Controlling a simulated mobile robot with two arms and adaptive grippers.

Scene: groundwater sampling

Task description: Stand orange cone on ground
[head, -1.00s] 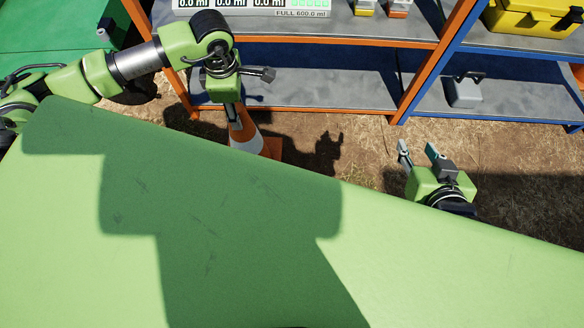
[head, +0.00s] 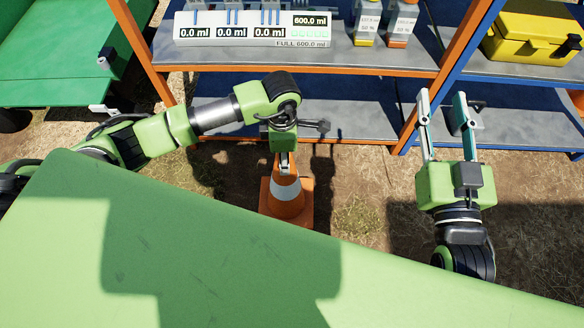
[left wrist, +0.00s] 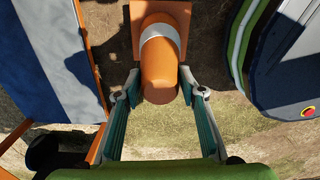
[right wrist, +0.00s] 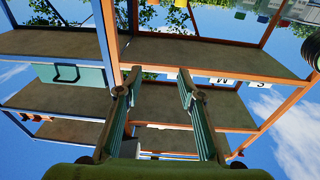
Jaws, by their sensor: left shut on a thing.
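The orange cone (head: 287,190) with a white band and square orange base is upright in the head view, in front of the shelving. My left gripper (head: 285,163) is above it, shut on its narrow top. In the left wrist view the cone (left wrist: 160,75) sits between the two fingers (left wrist: 158,92), with its base pointing away. Whether the base touches the ground or hangs just above it, I cannot tell. My right gripper (head: 443,112) is open and empty, its fingers pointing up towards the shelving. Its spread fingers also show in the right wrist view (right wrist: 158,88).
Orange and blue shelving (head: 340,68) stands close behind the cone. It carries a measuring display (head: 250,30), bottles (head: 400,25) and a yellow case (head: 530,35). A green table (head: 50,60) is at the left. My green body covers the foreground. Bare dirt lies right of the cone.

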